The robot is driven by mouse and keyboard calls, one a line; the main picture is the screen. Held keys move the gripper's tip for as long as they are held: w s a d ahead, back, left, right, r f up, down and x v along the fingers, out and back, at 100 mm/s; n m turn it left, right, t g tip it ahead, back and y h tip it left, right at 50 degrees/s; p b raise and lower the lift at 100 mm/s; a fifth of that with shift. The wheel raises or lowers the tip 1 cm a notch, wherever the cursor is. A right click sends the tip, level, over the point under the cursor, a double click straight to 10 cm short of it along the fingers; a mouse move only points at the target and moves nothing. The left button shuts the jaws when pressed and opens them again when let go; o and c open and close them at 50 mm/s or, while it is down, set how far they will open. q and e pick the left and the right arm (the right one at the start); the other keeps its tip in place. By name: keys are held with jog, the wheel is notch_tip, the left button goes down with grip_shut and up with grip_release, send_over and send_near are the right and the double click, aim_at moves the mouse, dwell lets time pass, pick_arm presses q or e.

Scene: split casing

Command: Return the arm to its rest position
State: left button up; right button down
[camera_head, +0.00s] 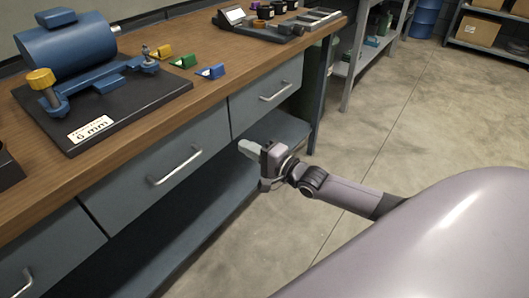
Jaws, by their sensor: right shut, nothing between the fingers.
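My right gripper (250,148) shows near the middle of the head view, at the end of my right arm (345,192), which reaches in from the right. The gripper is shut with nothing between its fingers. It is in front of the workbench (213,92), near the drawers and lower than the top as seen here, and looks apart from them. My left gripper is not in view.
On the bench, a blue cylindrical casing (68,45) stands on a black base (150,92) with a yellow knob (41,78). Small yellow (163,51), green (184,61) and blue (211,72) pieces lie beside it. Drawer handles (176,166) stick out. Shelves stand behind; the floor (400,130) at right is clear.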

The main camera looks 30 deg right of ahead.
jog(key=shift+p+v, duration=0.3)
jog(key=shift+v, duration=2)
jog(key=s+a+f+n+g, duration=0.3)
jog(key=s+a+f+n, duration=0.5)
jog(key=s+a, duration=0.2)
jog(key=s+f+n+g+h, duration=0.4)
jog(key=s+n, duration=0.4)
jog(key=s, duration=0.4)
notch_tip(320, 180, up, 10)
jog(key=p, duration=1.2)
jog(key=shift+d+p, duration=0.2)
jog(key=shift+p, duration=0.1)
